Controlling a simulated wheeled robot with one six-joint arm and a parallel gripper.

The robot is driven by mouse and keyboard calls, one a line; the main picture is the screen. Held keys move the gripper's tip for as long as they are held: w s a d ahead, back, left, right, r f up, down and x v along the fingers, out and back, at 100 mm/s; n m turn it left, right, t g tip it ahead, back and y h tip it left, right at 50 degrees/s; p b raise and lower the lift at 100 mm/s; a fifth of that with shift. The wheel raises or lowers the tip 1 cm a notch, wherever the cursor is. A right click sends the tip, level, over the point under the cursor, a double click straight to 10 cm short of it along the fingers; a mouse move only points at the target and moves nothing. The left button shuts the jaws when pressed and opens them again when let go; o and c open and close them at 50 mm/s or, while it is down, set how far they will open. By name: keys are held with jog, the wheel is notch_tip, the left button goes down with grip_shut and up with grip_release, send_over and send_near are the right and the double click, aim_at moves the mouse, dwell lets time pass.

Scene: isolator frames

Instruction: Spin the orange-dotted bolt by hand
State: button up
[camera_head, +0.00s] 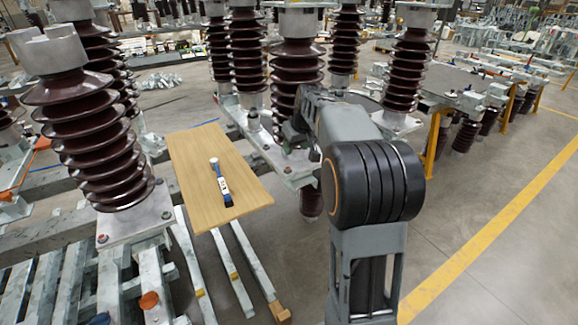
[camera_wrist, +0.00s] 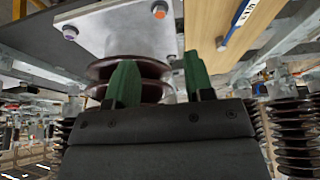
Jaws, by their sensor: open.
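The orange-dotted bolt (camera_wrist: 159,10) shows at the top of the wrist view, near the edge of a grey metal plate (camera_wrist: 112,28). My gripper (camera_wrist: 158,80) has two green fingers, spread apart with nothing between them. The fingertips are below the bolt in that picture and clear of it. A brown ribbed insulator (camera_wrist: 100,72) stands on the plate, partly behind the fingers. In the head view my forearm covers most of my gripper, and I cannot make out the dotted bolt on the plate there with certainty.
A blue-dotted bolt (camera_wrist: 70,32) sits on the same plate. A wooden board (camera_head: 190,160) with a blue-and-white tool (camera_head: 220,182) lies left of my arm. Large insulators (camera_head: 95,140) stand around closely. Open floor (camera_head: 480,180) lies to the right.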

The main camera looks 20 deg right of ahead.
aim_at(288, 168)
jog(key=x, duration=1.1)
jog(key=shift+f, duration=0.25)
jog(key=shift+c, duration=0.4)
grip_shut()
